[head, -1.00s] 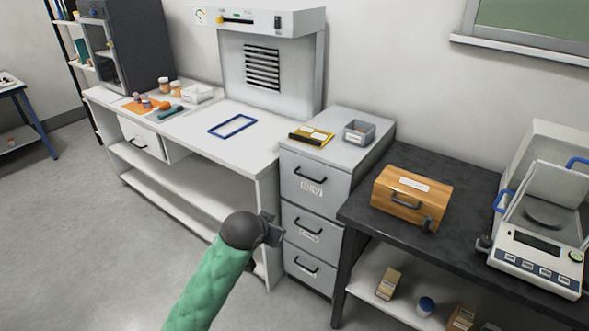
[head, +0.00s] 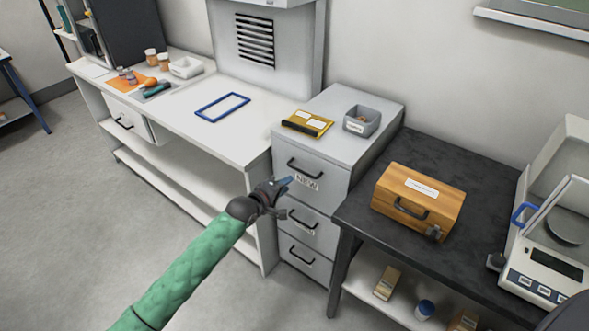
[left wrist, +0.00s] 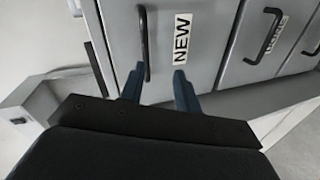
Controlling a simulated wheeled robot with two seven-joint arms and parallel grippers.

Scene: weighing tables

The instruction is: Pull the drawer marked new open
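The drawer marked NEW (head: 322,181) is the top drawer of a grey cabinet, and it is shut. Its dark bar handle (head: 305,168) lies above the NEW label (head: 307,183). In the left wrist view the handle (left wrist: 144,42) and label (left wrist: 182,38) appear turned on their side. My left gripper (head: 287,187) is in front of the drawer, just below the handle in the head view. In the left wrist view its two blue fingers (left wrist: 157,72) are apart, with the handle's end near the left finger. Contact cannot be told. My right gripper is not in view.
Two more drawers with handles are below. A white bench (head: 190,118) is at left. A dark table (head: 370,238) at right holds a wooden box (head: 418,200) and a balance (head: 545,267).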

